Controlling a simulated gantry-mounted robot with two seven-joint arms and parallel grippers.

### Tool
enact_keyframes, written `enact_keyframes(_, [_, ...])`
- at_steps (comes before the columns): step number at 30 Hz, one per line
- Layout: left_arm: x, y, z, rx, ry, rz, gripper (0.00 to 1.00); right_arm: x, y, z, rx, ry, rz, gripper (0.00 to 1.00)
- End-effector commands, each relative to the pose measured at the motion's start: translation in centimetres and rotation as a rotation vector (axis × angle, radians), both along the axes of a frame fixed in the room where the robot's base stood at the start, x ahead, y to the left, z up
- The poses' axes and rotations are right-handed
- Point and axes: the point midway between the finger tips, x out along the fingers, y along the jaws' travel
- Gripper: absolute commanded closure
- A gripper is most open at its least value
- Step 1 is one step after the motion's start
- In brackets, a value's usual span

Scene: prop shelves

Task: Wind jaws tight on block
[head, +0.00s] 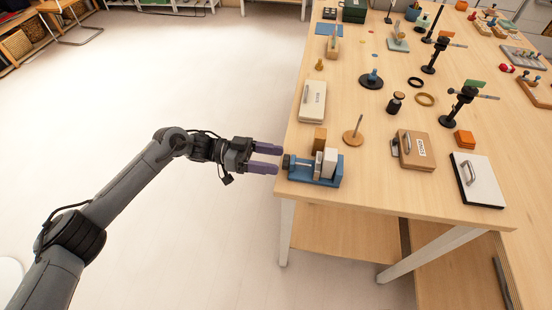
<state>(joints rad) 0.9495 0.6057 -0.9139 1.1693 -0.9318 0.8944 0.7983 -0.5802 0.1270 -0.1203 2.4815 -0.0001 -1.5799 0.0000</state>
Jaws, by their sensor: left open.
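A small blue vise (328,181) sits at the near left corner of the wooden table. Its dark round knob (287,162) faces left, over the table's left edge. A pale grey block (329,162) stands upright at the jaws; I cannot tell whether the jaws touch it. A brown wooden block (319,138) stands just behind the vise. My left gripper (279,159) comes in from the left, level with the knob. Its purple fingers are apart, with the tips close to the knob; I cannot tell whether they touch it. My right gripper is not in view.
The wooden table (385,190) has a white case (312,101), a wooden disc with a peg (353,137), a brown box (413,151) and a white-topped panel (477,180) near the vise. Several black stands are further back. Open floor (190,90) lies left of the table.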

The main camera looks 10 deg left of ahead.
Motion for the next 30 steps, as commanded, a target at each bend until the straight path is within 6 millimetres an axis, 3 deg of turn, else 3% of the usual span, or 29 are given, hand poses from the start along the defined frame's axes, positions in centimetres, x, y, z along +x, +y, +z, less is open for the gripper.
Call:
enact_keyframes(6, [0.0, -1.5, 0.0, -0.001, 0.0, -0.001, 0.32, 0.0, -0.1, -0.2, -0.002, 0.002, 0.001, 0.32])
enact_keyframes(16, [0.0, -1.7, 0.0, 0.0, 0.0, 0.001, 0.32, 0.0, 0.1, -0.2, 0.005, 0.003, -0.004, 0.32])
enact_keyframes(27, [0.0, -1.7, 0.0, 0.0, 0.0, 0.001, 0.87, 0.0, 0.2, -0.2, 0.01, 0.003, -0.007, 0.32])
enact_keyframes(30, [0.0, -1.7, 0.0, 0.0, -0.002, 0.001, 0.87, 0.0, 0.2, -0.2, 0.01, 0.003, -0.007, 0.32])
